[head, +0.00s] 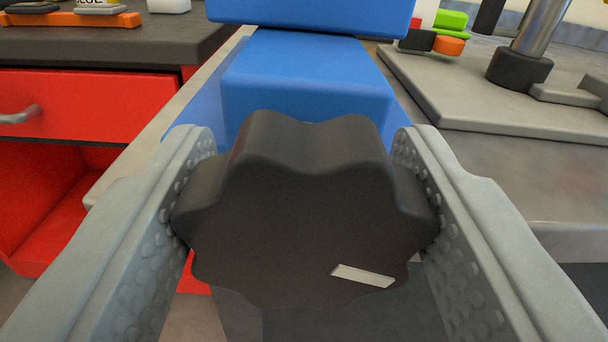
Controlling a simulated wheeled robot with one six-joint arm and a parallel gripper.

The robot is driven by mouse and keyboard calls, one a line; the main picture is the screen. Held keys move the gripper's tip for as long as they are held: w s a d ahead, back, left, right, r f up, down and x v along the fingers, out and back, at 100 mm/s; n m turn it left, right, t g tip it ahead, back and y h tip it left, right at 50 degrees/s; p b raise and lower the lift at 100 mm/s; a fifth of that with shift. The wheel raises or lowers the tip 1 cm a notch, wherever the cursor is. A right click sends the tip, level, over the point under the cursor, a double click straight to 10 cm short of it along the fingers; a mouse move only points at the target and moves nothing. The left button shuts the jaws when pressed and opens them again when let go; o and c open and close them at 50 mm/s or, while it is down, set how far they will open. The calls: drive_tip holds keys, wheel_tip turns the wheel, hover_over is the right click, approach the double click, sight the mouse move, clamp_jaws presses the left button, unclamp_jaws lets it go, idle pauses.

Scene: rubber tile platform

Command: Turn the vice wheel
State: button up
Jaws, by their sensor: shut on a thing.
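The vice wheel (290,225) is a dark grey, scalloped knob in the middle of the head view, its front face toward me. A short pale mark (362,275) lies on the lower right of its face. The blue vice body (305,75) is directly behind the wheel. My gripper (305,205) is shut on the wheel, with one grey studded finger against its left side and one against its right. The fingers hide parts of the wheel's side edges.
A red drawer cabinet (85,115) with a dark top stands at left. At right, a grey slab (470,100) carries a metal post (540,30) in a black collar. Green and orange pieces (450,42) lie behind the slab.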

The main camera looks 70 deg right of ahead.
drive_tip(key=shift+m, duration=0.3)
drive_tip(key=m, duration=0.5)
drive_tip(key=shift+s+m, duration=0.15)
drive_tip(key=shift+m, duration=0.25)
drive_tip(key=m, duration=0.5)
drive_tip(key=shift+s+d+f, duration=0.1)
drive_tip(key=shift+f, duration=0.05)
drive_tip(key=m, duration=0.6)
drive_tip(key=shift+f+m, duration=0.15)
drive_tip(key=shift+m, duration=0.25)
drive_tip(key=m, duration=0.5)
drive_tip(key=shift+f, duration=0.15)
drive_tip(key=shift+m, duration=0.3)
drive_tip(key=o, duration=1)
drive_tip(key=shift+c, duration=0.2)
